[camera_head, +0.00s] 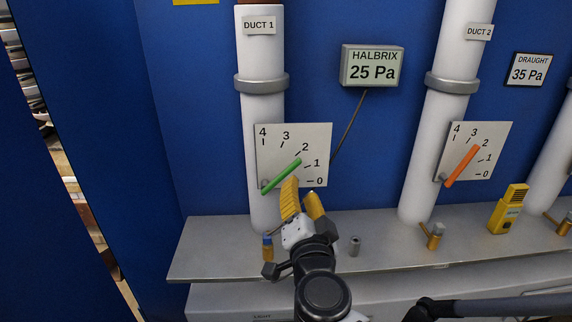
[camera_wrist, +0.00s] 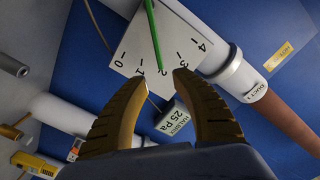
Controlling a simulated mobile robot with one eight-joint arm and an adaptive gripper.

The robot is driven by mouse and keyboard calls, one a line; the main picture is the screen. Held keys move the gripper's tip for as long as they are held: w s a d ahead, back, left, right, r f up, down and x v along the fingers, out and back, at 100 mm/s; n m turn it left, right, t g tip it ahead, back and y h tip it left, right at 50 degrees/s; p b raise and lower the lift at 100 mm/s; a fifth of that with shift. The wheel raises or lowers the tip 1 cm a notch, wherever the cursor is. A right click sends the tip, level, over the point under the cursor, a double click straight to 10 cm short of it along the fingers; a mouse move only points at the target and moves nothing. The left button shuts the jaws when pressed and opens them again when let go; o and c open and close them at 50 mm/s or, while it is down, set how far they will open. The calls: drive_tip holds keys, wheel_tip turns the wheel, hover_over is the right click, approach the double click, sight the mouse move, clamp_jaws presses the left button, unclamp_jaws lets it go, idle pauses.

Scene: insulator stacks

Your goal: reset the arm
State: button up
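My gripper (camera_head: 301,188) has yellow fingers and is in front of the lower right of the duct 1 dial plate (camera_head: 318,135). In the wrist view the fingers (camera_wrist: 160,77) are spread apart with nothing held between them. The green lever (camera_head: 281,177) on that plate slants up to the right, its end close to the mark 2. In the wrist view the lever (camera_wrist: 155,38) ends between the fingertips in the picture; I cannot tell whether they touch it. My arm reaches up from the bottom of the head view.
The duct 2 dial has an orange lever (camera_head: 462,166). A HALBRIX display (camera_head: 372,65) reads 25 Pa.

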drive_tip(key=shift+s, duration=0.25)
drive_tip(key=s+d+f+n+g+h+b, duration=0.1)
drive_tip(key=s+d+f+g+h+b, duration=0.15)
drive_tip(key=d+f, duration=0.35)
drive_tip(key=s+d+f+n+g+h+b, duration=0.1)
drive_tip(key=s+d+f+g+b, duration=0.1)
drive_tip(key=d+f+g, duration=0.4)
drive_tip(key=s+a+f+n+g+y+b, duration=0.1)
drive_tip(key=s+f+n+g+y+b, duration=0.1)
drive_tip(key=s+f+n+y+b, duration=0.2)
drive_tip(key=s+f+n, duration=0.3)
drive_tip(key=s, duration=0.3)
drive_tip(key=shift+f, duration=0.3)
